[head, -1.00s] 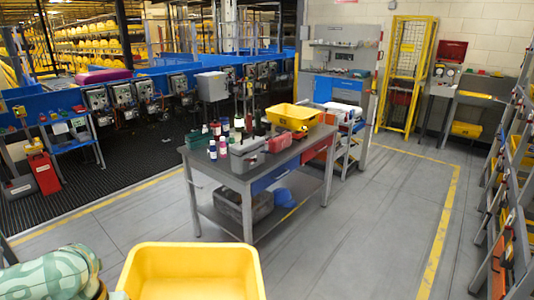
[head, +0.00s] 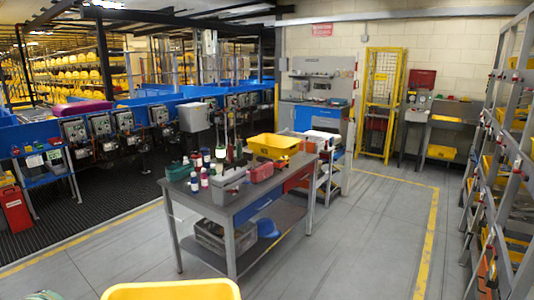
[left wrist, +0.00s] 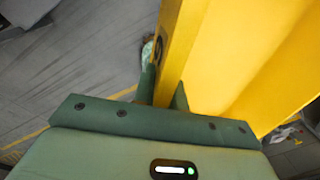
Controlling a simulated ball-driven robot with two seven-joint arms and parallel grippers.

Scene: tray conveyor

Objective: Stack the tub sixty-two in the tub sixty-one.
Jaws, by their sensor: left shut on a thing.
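A yellow tub (head: 170,291) shows at the bottom edge of the head view, mostly cut off by the frame. In the left wrist view the yellow tub (left wrist: 250,60) fills the upper right, with its wall between the green fingers of my left gripper (left wrist: 165,88). My left gripper is shut on this tub's wall. Another yellow tub (head: 274,146) sits upright on the far side of the workbench, apart from the held one. No number can be read on either tub. My right gripper is in neither view.
The grey workbench (head: 215,204) also bears bottles, a grey caddy (head: 230,184) and a red box (head: 262,170). A shelf rack (head: 505,150) stands at the right. A blue conveyor line (head: 140,103) runs behind at left. The floor (head: 350,225) right of the bench is clear.

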